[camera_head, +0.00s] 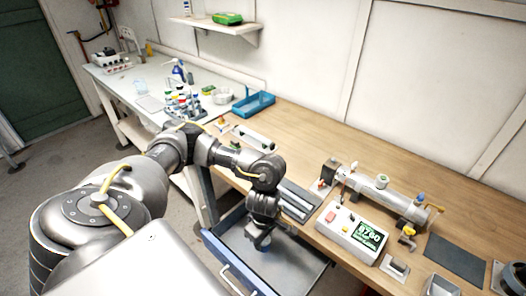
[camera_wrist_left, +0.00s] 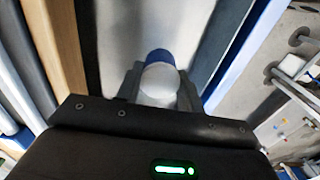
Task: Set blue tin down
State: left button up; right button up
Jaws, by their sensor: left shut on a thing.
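My left gripper (camera_head: 260,236) points down over an open grey drawer (camera_head: 290,268) below the bench's front edge. In the left wrist view the gripper (camera_wrist_left: 160,84) is shut on the blue tin (camera_wrist_left: 158,56), with a finger on each side of it. The tin shows a rounded white end toward the camera and a blue part beyond. In the head view a small blue patch of the tin (camera_head: 262,247) shows below the fingers. I cannot tell whether the tin touches the drawer floor. My right gripper is not in view.
The drawer has a blue front with a handle (camera_head: 238,280), and its visible floor is bare. On the wooden bench (camera_head: 310,130) stand a metal cylinder reactor (camera_head: 380,190) and a white control box (camera_head: 350,234) with a green display. A blue tray (camera_head: 253,104) sits farther back.

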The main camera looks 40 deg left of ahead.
pick_arm(q)
jog(key=f, duration=0.1)
jog(key=w+a+f, duration=0.1)
jog(key=a+f, duration=0.1)
jog(key=shift+w+p, duration=0.3)
jog(key=shift+w, duration=0.1)
jog(key=shift+w+a+f, duration=0.1)
jog(key=shift+a+f, duration=0.15)
jog(key=shift+f, duration=0.15)
jog(key=shift+f+p, duration=0.8)
jog(key=shift+f, duration=0.75)
jog(key=shift+d+f, duration=0.1)
jog(key=o, duration=1.1)
